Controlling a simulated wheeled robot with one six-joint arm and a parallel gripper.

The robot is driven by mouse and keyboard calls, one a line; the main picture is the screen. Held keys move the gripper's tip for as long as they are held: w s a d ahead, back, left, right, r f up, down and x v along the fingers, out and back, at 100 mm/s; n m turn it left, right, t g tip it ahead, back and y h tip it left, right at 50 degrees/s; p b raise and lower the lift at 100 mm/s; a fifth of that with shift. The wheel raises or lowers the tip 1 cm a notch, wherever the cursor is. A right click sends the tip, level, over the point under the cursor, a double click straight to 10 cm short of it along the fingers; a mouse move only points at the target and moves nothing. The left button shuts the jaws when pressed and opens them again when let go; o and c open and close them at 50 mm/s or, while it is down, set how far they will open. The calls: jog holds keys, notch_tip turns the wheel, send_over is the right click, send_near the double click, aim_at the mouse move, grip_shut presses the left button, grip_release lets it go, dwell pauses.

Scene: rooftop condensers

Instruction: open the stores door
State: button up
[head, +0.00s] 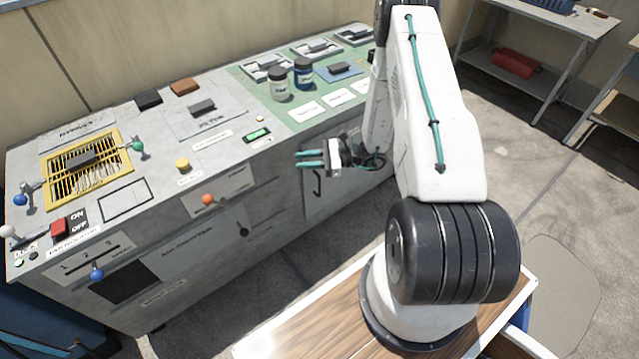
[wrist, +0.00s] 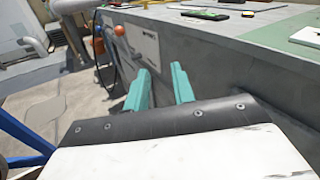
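The stores door appears to be the grey panel (head: 345,190) at the right end of the cabinet front in the head view; no readable label confirms it. It looks closed. Its dark upright bar handle (head: 317,184) is near the panel's left side. My gripper (head: 300,159) is just above the handle in the picture, with teal fingers pointing left. The fingers are apart with nothing between them. In the wrist view my gripper (wrist: 160,70) is also open and empty, beside the grey cabinet front. The handle does not show clearly there. My arm hides the panel's right part.
The cabinet top (head: 225,150) carries a yellow grille (head: 85,172), two jars (head: 303,73) and several labelled controls. An orange knob (head: 208,199) and a black knob (head: 243,231) stick out from the front. Shelving (head: 535,20) stands at the back right. Floor between is clear.

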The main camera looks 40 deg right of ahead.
jog(key=s+d+f+m+t+h, duration=0.1)
jog(key=d+f+m+t+h, duration=0.25)
jog(key=f, duration=0.35)
jog(key=s+d+f+m+t+h, duration=0.1)
jog(key=d+f+m+t+h, duration=0.2)
jog(key=f, duration=0.4)
jog(key=m+t+h, duration=0.2)
jog(key=m+h, duration=0.3)
send_over(319, 195)
jog(key=shift+n+y, duration=0.25)
jog(key=f, duration=0.7)
jog(key=shift+w+d, duration=0.15)
jog(key=shift+d, duration=0.1)
grip_shut()
